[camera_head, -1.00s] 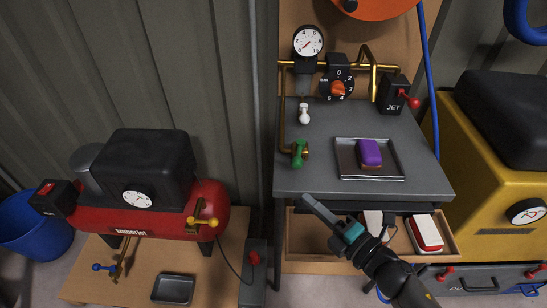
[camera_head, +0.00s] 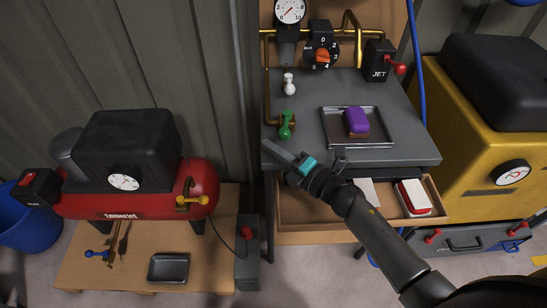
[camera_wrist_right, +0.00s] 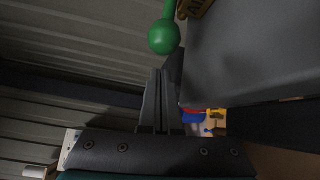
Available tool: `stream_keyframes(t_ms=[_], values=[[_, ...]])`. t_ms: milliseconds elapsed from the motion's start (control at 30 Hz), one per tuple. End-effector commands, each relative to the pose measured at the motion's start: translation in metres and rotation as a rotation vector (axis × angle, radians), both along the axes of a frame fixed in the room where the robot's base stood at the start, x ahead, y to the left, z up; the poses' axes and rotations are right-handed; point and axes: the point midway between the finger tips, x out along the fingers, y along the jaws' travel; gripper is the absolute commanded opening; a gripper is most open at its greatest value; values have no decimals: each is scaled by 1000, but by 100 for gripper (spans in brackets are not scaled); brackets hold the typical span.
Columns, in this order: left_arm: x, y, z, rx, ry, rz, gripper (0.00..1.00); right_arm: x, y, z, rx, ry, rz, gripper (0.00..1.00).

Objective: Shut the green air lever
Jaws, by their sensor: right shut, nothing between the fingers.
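The green air lever (camera_head: 286,127) hangs on the brass pipe at the left front corner of the grey bench top (camera_head: 300,98). Its round green ball end (camera_wrist_right: 163,37) shows in the right wrist view, just beyond my fingertips. My right gripper (camera_head: 266,146) is shut and empty, just below and left of the lever, at the bench's front edge. In the right wrist view its closed fingers (camera_wrist_right: 157,75) point at the ball, with a small gap in the picture; I cannot tell if they touch. My left gripper is not in view.
A metal tray (camera_head: 384,135) with a purple-topped block (camera_head: 357,121) sits on the bench. An open wooden drawer (camera_head: 300,213) juts out below my right arm. A white knob (camera_head: 289,84) stands behind the lever. The red compressor (camera_head: 140,203) is at left.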

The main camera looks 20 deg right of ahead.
Motion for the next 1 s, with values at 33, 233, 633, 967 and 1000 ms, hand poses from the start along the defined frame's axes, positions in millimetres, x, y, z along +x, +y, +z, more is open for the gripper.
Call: stream_keyframes(t_ms=[33, 233, 633, 967, 1000], values=[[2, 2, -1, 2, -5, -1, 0, 1, -6, 1, -1, 0, 2, 0], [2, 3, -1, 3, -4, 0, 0, 2, -18, 4, 1, 0, 2, 0], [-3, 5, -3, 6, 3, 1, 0, 2, -21, 4, 0, -1, 12, 0], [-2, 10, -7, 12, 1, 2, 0, -5, -37, 4, 0, 1, 100, 0], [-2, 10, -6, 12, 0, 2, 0, -6, -38, 4, 1, 1, 99, 0]])
